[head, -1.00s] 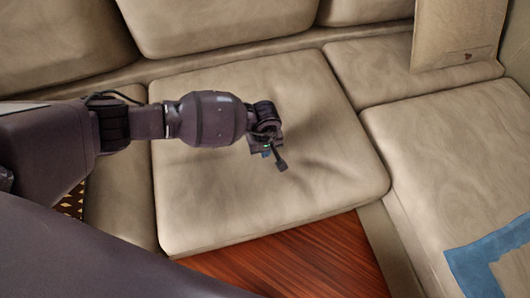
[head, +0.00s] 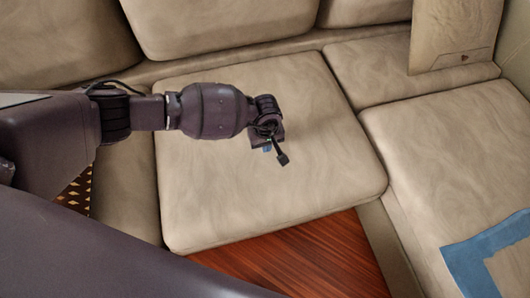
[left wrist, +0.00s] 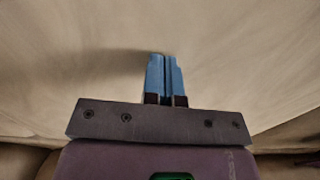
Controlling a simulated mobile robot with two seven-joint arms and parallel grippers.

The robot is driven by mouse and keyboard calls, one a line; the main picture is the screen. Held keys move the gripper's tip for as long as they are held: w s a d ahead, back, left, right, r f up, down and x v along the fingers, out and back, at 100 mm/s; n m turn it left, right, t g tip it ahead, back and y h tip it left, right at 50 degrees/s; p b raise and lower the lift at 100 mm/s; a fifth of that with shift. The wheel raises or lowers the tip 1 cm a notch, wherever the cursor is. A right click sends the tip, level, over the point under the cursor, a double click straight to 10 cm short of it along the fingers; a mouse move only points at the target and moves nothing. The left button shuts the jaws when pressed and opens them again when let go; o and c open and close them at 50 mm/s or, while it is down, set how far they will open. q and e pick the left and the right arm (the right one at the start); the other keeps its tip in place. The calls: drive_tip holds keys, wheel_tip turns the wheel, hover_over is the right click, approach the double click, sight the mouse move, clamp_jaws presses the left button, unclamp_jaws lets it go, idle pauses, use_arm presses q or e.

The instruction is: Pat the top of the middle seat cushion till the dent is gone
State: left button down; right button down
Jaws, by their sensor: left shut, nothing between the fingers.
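The middle seat cushion (head: 320,170) is beige and lies in the centre of the head view, with a smooth-looking top; no clear dent shows on its visible part. My left gripper (head: 267,148) is over the middle of this cushion, pointing down at it. In the left wrist view its blue fingers (left wrist: 165,75) are together with nothing between them, and the beige cushion surface (left wrist: 240,50) fills the picture ahead. Whether the fingertips touch the cushion I cannot tell. My arm hides part of the cushion's left side. My right gripper is not in view.
Beige back cushions (head: 215,25) stand behind the seat. Other seat cushions (head: 450,140) lie to the right, one with a blue-bordered patch (head: 475,262). A beige panel (head: 455,35) stands at the upper right. Reddish wood (head: 315,255) shows in front of the middle cushion.

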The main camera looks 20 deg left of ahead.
use_arm(q)
drive_tip(key=shift+s+f, duration=0.2)
drive_tip(key=shift+f, duration=0.2)
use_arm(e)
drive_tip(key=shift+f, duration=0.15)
